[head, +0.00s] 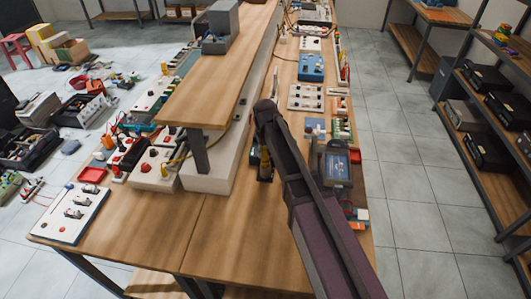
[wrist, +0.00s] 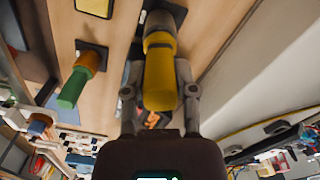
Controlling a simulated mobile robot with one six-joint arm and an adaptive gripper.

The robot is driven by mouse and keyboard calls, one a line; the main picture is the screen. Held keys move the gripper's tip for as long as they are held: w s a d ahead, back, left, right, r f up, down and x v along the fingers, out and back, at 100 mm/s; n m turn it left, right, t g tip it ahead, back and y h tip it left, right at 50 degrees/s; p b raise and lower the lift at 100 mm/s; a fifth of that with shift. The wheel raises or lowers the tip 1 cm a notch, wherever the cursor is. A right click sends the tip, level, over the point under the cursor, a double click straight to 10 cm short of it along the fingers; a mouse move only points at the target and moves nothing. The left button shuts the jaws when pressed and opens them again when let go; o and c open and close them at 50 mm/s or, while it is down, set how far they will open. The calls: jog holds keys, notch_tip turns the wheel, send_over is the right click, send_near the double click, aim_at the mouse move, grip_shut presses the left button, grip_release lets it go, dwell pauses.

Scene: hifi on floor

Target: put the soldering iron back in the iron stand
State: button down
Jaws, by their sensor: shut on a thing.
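My gripper (head: 262,150) reaches down over the right-hand bench strip, beside the pale shelf base. In the wrist view my gripper (wrist: 158,88) has its fingers on both sides of a thick yellow handle with a grey collar, which looks like the soldering iron (wrist: 160,78).
A green-and-orange handled tool (wrist: 78,84) stands on a black square base close by. A blue-faced device (head: 337,165) is right of my arm. The raised wooden shelf (head: 215,90) is to the left. The front bench top (head: 150,230) is mostly clear.

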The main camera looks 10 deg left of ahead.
jog(key=shift+f, duration=0.3)
jog(key=shift+c, duration=1.7)
grip_release()
jog(key=o, duration=0.3)
jog(key=shift+o, duration=0.2)
jog(key=shift+r, duration=0.1)
jog(key=shift+r+p, duration=3.4)
jog(key=shift+r, duration=0.05)
